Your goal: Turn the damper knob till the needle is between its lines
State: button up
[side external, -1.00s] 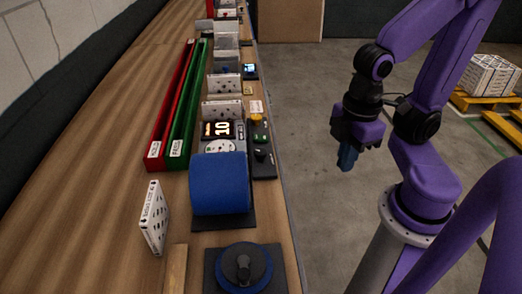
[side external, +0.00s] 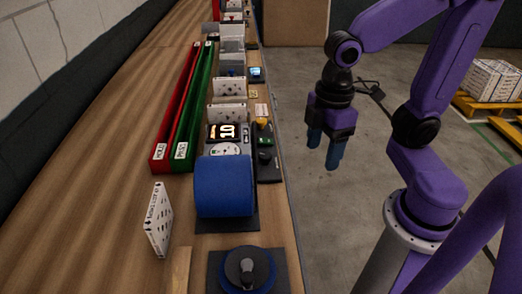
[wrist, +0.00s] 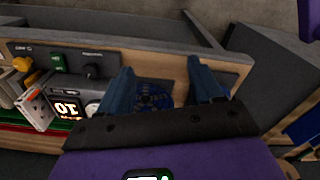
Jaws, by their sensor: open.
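The black damper knob (side external: 265,156) sits at the near end of a dark control strip on the bench edge. It also shows in the wrist view (wrist: 92,71), left of my fingers, with a small label too blurred to read. The white round gauge (side external: 226,149) lies beside it, below the lit display; its needle and lines are too small to read. My gripper (side external: 323,152) is open and empty, over the floor side of the bench, apart from the knob. In the wrist view its blue fingers (wrist: 158,66) are spread, and the left one hides part of the bench.
A yellow button (side external: 262,124) and a green one (side external: 264,141) share the strip. A large blue roll (side external: 224,187) stands nearer, then a round black turntable (side external: 247,268) and an upright white filter box (side external: 158,220). Red (side external: 175,110) and green trays (side external: 193,110) run behind.

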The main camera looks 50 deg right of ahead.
jog(key=w+r, duration=0.2)
jog(key=w, duration=0.7)
notch_tip(320, 180, up, 2)
jog(key=r, duration=0.1)
send_over(266, 154)
notch_tip(266, 154, down, 18)
jog(key=shift+a+r, duration=0.1)
jog(key=c, duration=1.1)
jog(key=shift+o, duration=0.2)
